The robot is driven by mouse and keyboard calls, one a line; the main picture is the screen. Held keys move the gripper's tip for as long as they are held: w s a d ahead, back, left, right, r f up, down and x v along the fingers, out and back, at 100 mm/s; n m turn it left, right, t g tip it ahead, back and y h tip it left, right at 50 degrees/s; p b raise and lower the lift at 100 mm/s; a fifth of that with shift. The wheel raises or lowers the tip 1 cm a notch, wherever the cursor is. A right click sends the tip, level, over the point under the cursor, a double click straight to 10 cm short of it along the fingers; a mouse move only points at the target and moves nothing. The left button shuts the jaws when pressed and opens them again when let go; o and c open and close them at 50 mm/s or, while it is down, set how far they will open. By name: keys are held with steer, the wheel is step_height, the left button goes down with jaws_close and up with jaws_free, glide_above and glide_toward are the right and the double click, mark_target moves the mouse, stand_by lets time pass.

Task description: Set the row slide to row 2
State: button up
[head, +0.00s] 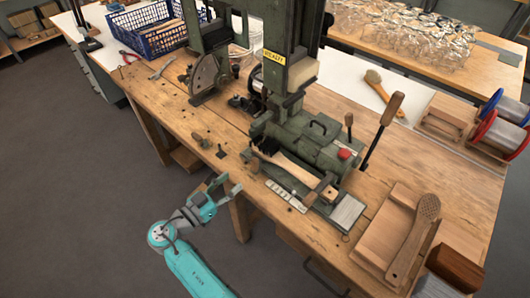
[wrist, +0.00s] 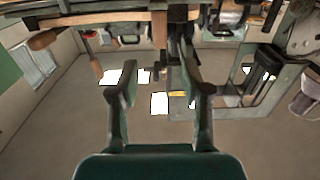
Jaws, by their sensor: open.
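The green tufting machine (head: 310,150) stands on the wooden bench. At its front base is a pale numbered strip (head: 285,193), with a small dark knob or lever (head: 309,199) near its right end. I take this to be the row slide; its row setting is too small to read. A pale wooden brush back (head: 295,168) lies in the machine above the strip. My gripper (head: 226,186) is open and empty, off the bench's front edge, left of the strip and apart from it. In the wrist view my gripper (wrist: 160,82) shows two spread fingers with nothing between them.
A long-handled lever (head: 382,130) rises at the machine's right. A wooden block and paddle brush (head: 415,235) lie at the front right. A blue crate (head: 145,30), pliers (head: 130,57) and small metal parts are to the left. Floor before the bench is clear.

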mark_target(252, 164)
steer(key=x, duration=1.1)
steer(key=shift+w+r, duration=0.1)
jaws_close()
